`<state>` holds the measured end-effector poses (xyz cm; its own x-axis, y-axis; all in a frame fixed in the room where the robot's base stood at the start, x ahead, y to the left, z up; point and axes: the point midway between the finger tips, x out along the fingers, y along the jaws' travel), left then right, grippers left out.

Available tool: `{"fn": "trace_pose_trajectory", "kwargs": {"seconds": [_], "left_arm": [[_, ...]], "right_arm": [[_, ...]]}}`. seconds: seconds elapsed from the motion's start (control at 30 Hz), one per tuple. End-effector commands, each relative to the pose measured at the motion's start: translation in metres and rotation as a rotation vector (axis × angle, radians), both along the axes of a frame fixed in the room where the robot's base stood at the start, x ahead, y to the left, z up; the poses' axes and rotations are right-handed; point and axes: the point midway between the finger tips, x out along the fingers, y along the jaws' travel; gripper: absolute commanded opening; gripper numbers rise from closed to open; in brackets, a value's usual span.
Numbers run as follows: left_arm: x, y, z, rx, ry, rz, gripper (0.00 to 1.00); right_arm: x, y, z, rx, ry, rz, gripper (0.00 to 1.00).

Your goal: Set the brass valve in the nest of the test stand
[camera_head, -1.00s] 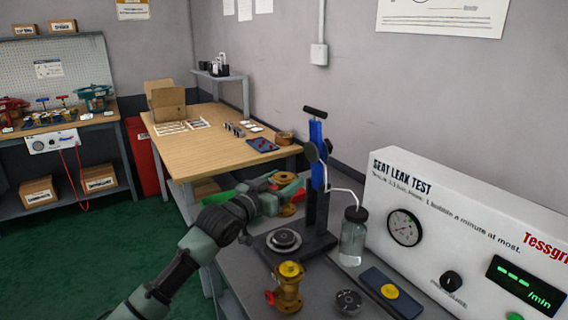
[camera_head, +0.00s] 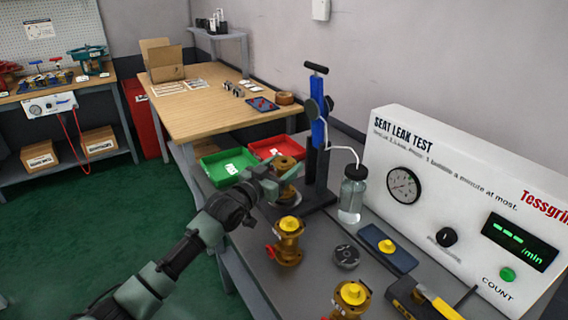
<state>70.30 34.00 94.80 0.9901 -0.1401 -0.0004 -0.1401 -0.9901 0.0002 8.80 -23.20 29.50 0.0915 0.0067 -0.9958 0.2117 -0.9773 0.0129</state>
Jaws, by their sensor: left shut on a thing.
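A brass valve (camera_head: 287,166) with a round flange on top is at the test stand (camera_head: 318,170), directly over its round grey nest (camera_head: 285,198). My left gripper (camera_head: 272,183) is shut on this valve from the left side. The gripper hides much of the valve's lower body, so I cannot tell whether it touches the nest. The stand has a blue upright with a black handle on top. My right gripper is not in view.
Two yellow-capped brass valves (camera_head: 288,241) (camera_head: 350,298) stand in front. A dark disc (camera_head: 346,256), blue pad (camera_head: 388,248) and yellow-black tool (camera_head: 424,299) lie nearby. Behind are green (camera_head: 225,165) and red (camera_head: 272,147) trays. The leak tester (camera_head: 455,190) and bottle (camera_head: 352,198) are right.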

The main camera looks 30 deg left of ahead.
Motion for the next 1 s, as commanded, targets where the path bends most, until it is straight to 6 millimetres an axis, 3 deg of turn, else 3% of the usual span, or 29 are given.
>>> {"fn": "trace_pose_trajectory", "kwargs": {"seconds": [0.13,0.17,0.23,0.67,1.0], "left_arm": [[0.000,0.000,0.004,-0.001,-0.013,0.000,0.00],[0.000,0.000,-0.002,0.000,0.000,0.000,0.67],[0.000,0.000,-0.002,0.000,0.000,0.000,0.83],[-0.005,0.001,0.001,-0.001,0.003,0.000,0.83],[-0.064,0.009,0.005,0.001,0.007,0.000,0.83]], "right_arm": [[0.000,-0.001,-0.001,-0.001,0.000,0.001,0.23],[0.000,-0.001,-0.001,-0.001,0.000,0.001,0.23],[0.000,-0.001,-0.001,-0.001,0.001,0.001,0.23],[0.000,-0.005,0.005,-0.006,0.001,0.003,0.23],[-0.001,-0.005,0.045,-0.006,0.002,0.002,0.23]]}}
